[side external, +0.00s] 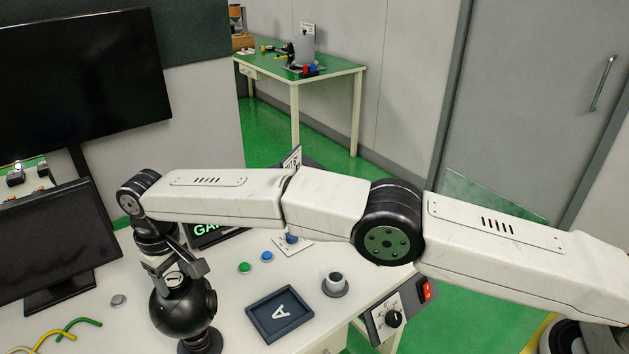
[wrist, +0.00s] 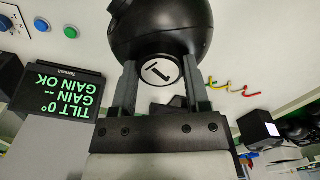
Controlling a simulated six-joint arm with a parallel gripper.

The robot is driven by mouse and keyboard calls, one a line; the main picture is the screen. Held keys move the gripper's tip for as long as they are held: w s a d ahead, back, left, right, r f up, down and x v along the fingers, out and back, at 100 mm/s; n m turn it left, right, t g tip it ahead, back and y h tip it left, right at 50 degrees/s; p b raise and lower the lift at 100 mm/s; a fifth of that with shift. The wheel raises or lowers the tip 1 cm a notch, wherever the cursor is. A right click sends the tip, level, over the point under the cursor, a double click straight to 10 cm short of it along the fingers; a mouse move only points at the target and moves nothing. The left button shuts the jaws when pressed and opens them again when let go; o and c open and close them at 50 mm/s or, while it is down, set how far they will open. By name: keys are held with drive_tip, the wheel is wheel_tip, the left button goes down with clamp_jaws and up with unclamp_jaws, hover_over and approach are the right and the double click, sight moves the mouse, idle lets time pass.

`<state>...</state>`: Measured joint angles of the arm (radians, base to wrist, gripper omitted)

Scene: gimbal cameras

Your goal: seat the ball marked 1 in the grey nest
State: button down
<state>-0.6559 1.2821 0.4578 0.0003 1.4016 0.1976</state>
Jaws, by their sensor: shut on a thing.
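The black ball (side external: 180,306) marked 1 is at the lower left of the side view, above a dark round stand (side external: 200,343); I cannot tell whether they touch. My gripper (side external: 176,270) points down and is shut on the top of the ball. In the wrist view the ball (wrist: 150,32) fills the upper middle, and its white disc with the 1 lies between the fingers of my gripper (wrist: 160,78). A small grey round cup on a dark disc, which looks like the grey nest (side external: 335,283), stands to the right of the ball, empty as far as I see.
A dark tray marked A (side external: 280,314) lies between the ball and the cup. Green and blue buttons (side external: 255,262) are behind it. Coloured wires (side external: 62,332) lie at left, near a monitor (side external: 58,240). A screen (wrist: 62,92) reads TILT 0° and GAIN OK. A control box (side external: 388,315) sits at the table edge.

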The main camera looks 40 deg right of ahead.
drive_tip(key=shift+f, duration=0.5)
drive_tip(key=shift+c, duration=0.3)
unclamp_jaws()
drive_tip(key=shift+o, duration=0.3)
drive_tip(key=shift+f, duration=0.15)
drive_tip(key=shift+r, duration=4)
drive_tip(key=shift+w+d, duration=0.1)
drive_tip(key=shift+d, duration=0.05)
